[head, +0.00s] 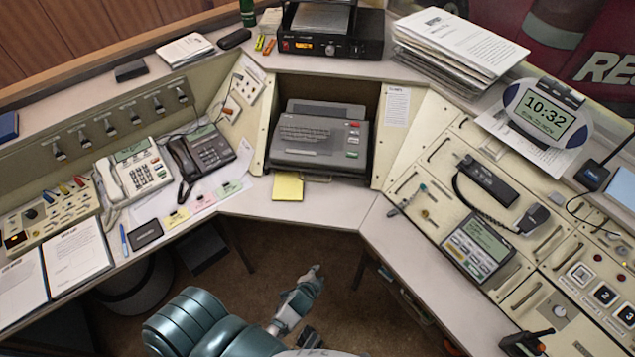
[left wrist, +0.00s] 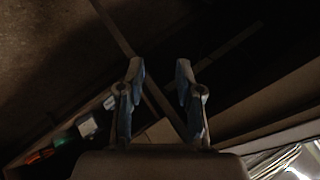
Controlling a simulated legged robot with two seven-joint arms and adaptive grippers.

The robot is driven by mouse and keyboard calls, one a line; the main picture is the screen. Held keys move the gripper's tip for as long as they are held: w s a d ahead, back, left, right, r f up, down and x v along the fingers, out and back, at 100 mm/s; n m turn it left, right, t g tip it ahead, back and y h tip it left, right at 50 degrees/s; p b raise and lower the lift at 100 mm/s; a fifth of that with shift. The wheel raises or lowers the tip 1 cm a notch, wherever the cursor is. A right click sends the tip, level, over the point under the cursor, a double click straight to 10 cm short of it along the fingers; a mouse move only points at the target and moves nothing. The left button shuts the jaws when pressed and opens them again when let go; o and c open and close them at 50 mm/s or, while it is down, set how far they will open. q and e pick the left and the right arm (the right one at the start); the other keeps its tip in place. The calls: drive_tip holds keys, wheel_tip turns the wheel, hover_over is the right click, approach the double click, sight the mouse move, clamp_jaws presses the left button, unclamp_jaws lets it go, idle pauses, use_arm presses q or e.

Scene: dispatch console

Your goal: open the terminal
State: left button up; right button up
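The terminal (head: 318,158) is probably the dark grey machine in the alcove at the middle of the console. It has a keyboard-like panel on its left and red, white and green keys on its right. I cannot tell whether any lid on it is open. My left gripper (head: 313,272) is below the front edge of the desk, in front of the alcove, well apart from the machine. In the left wrist view my left gripper (left wrist: 159,70) has its two fingers spread with nothing between them. My right gripper is not in view.
A radio (head: 330,42) sits on the shelf above. A handset panel (head: 478,243) is on the right. The bare desk top (head: 330,208) runs along the front edge.

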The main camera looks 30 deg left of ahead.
use_arm(q)
drive_tip(key=w+a+r+m+t+y+b, duration=0.1)
drive_tip(key=w+a+r+m+t, duration=0.15)
drive_tip(key=r, duration=0.45)
drive_tip(key=w+a+r+m+t+y, duration=0.1)
drive_tip(key=w+r, duration=0.3)
drive_tip(key=r, duration=0.3)
drive_tip(key=m+t+y, duration=0.1)
drive_tip(key=t+y, duration=0.1)
approach(318, 181)
drive_tip(key=x, duration=0.3)
drive_tip(key=b+x, duration=0.1)
drive_tip(key=x, duration=0.2)
drive_tip(key=b+x, duration=0.1)
drive_tip(key=x, duration=0.2)
drive_tip(key=shift+w+f, duration=0.25)
drive_tip(key=shift+f, duration=0.1)
drive_tip(key=shift+w+a+b, duration=0.2)
drive_tip(key=shift+w+b, duration=0.1)
drive_tip(key=shift+w, duration=0.05)
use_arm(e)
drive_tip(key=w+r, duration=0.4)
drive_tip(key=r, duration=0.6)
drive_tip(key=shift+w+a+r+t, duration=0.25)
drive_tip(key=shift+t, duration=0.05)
use_arm(q)
drive_tip(key=shift+c, duration=0.2)
clamp_jaws()
drive_tip(key=shift+f, duration=0.1)
